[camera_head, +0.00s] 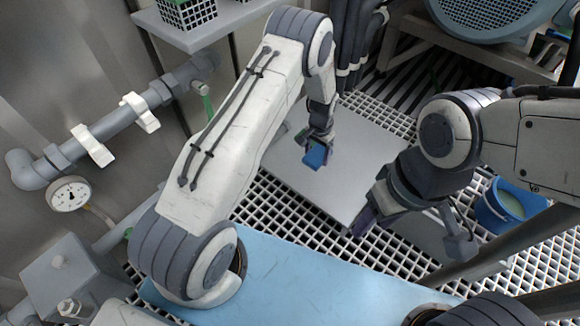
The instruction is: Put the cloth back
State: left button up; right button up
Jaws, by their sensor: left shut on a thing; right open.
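A small blue cloth (316,157) hangs at the tips of my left gripper (315,146), which is shut on it. It is over the pale grey flat surface (340,185) in the middle of the head view. I cannot tell whether the cloth touches that surface. My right gripper (362,218) is open and empty near the right edge of the surface, pointing down and left. Part of it is hidden by its own arm.
A blue bucket (498,207) with pale contents stands on the white grating at the right. A gauge (70,193) and a grey pipe (110,125) line the left wall. A blue round machine (490,15) is at top right.

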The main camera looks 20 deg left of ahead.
pick_arm(q)
jog(key=b, duration=0.7)
send_over(289, 162)
notch_tip(289, 162, down, 7)
jog(key=shift+f, duration=0.1)
notch_tip(289, 162, down, 4)
jog(key=b, duration=0.3)
jog(key=o, duration=1.2)
